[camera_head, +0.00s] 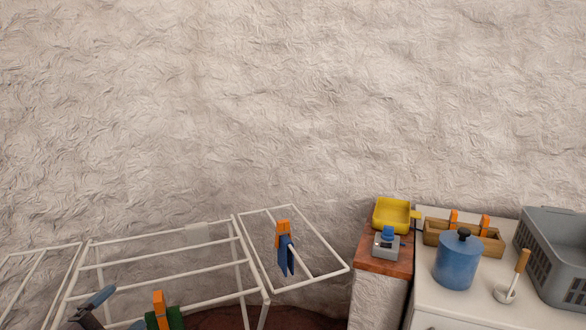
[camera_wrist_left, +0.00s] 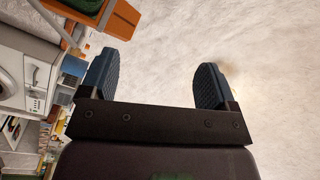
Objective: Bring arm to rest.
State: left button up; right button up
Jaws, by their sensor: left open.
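My left gripper (camera_head: 112,306) is at the lower left of the head view, over the white drying rack (camera_head: 165,260), partly cut off by the bottom edge. In the left wrist view my left gripper (camera_wrist_left: 155,78) is open, its two blue-padded fingers well apart with nothing between them. An orange peg (camera_head: 159,308) with a dark green cloth (camera_head: 177,318) is close to its right. An orange peg and green cloth also show at the top left of the wrist view. My right gripper is not in view.
Another orange peg (camera_head: 283,227) holds a blue cloth (camera_head: 286,256) on the rack's right wing.

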pick_arm(q)
jog(key=s+f+n+g+y, duration=0.3)
jog(key=s+f+n+y, duration=0.25)
jog(key=f+n, duration=0.6)
jog(key=s+d+f+n+g, duration=0.1)
jog(key=s+d+f+g, duration=0.1)
jog(key=s+f, duration=0.5)
jog(key=s+d+f+n+g, duration=0.1)
jog(key=s+d+f+n, duration=0.1)
jog(key=s+f, duration=0.5)
jog(key=shift+s+f+g+y, duration=0.35)
jog(key=shift+s+g, duration=0.05)
jog(key=shift+s, duration=0.25)
jog(key=shift+n, duration=0.25)
